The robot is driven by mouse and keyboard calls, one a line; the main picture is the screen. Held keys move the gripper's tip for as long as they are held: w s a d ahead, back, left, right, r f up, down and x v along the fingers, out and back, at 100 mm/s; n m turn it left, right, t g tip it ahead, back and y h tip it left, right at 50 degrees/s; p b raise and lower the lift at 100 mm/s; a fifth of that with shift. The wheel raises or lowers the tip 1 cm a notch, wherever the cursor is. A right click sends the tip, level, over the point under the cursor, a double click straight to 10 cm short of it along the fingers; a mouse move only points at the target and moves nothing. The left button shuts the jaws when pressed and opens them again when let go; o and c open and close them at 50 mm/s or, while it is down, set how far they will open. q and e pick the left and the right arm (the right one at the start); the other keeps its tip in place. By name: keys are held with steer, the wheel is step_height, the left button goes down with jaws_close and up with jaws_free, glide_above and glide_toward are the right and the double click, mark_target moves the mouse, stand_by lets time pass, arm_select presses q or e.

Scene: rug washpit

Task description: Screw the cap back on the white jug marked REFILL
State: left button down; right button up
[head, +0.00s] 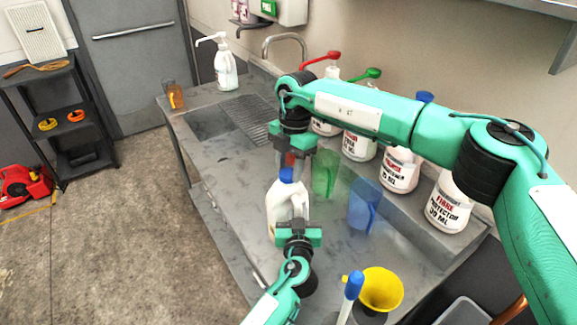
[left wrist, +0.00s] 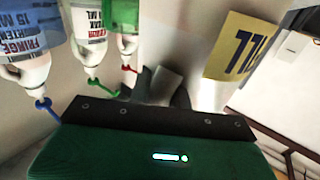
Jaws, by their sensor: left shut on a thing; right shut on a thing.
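The white jug (head: 280,205) stands upright on the steel counter, near its front edge. In the left wrist view its yellow label (left wrist: 243,48) shows the letters "ILL"; the rest is out of sight. My left gripper (head: 298,228) is shut on the jug from the near side, low on its body; I cannot tell exactly which part it grips. My right gripper (head: 290,164) points down from above, shut on the blue cap (head: 287,174). The cap is at the jug's mouth; I cannot tell whether it is threaded on.
Green (head: 325,174) and blue (head: 364,206) translucent measuring cups stand right of the jug, with a red one partly hidden behind my right gripper. Several labelled white bottles (head: 400,170) line the wall. A yellow funnel (head: 381,288) is at the near right. A pump bottle (head: 226,68) stands far back.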

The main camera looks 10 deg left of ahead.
steer(key=m, duration=0.6)
steer(key=shift+d+t+y, duration=0.1)
steer(key=shift+t+y, duration=0.2)
steer(key=shift+y, duration=0.1)
steer(key=m, duration=0.5)
steer(key=shift+t, duration=0.4)
steer(key=o, duration=1)
step_height(320, 180, up, 12)
steer(key=d, duration=0.1)
steer(key=shift+d, duration=0.4)
steer(key=shift+f, duration=0.1)
arm_select(q)
steer(key=c, duration=1.2)
jaws_free()
steer(key=shift+c, duration=0.2)
arm_select(e)
steer(key=shift+w, duration=0.1)
